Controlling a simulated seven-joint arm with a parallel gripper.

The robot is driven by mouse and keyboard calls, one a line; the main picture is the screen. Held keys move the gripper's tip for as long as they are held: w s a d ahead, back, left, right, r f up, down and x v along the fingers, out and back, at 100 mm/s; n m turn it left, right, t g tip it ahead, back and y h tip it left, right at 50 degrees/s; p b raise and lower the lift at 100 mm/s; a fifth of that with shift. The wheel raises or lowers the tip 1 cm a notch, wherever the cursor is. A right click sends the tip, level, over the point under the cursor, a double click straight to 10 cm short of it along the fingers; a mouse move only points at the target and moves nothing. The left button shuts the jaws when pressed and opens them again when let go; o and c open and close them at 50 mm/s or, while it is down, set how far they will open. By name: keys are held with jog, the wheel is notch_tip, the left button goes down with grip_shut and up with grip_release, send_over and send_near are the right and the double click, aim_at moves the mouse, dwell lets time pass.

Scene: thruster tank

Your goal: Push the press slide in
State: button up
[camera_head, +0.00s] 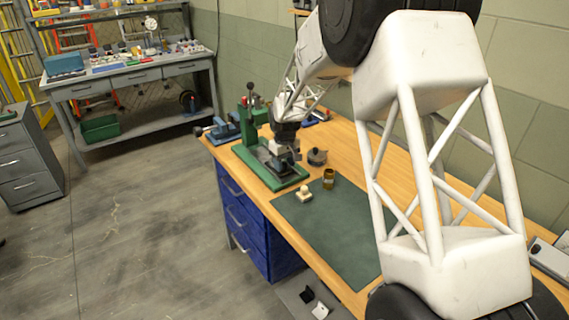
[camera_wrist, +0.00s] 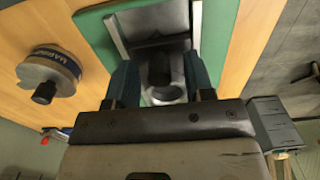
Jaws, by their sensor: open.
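The press (camera_head: 250,125) is green, with an upright column on a flat green base, at the left end of the wooden bench. In the wrist view its green base (camera_wrist: 218,30) carries light metal rails (camera_wrist: 116,36). A grey metal slide part (camera_wrist: 170,93) with a round dark recess sits between the rails, partly hidden by my gripper. My gripper (camera_wrist: 163,78) is open, with one dark blue finger on each side of this part. I cannot tell whether the fingers touch it. In the head view my gripper (camera_head: 283,158) is low over the press base.
A round tin with a black knob (camera_wrist: 50,70) stands close beside the press; it also shows in the head view (camera_head: 317,156). An amber jar (camera_head: 329,178) and a cream knobbed piece (camera_head: 304,193) stand near the green mat (camera_head: 335,230). The mat's middle is clear.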

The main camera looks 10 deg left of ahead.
grip_shut()
dwell(0.3)
jog(key=w+a, duration=0.5)
jog(key=w, duration=0.1)
jog(key=shift+a, duration=0.4)
grip_release()
notch_tip(320, 180, up, 8)
dwell(0.7)
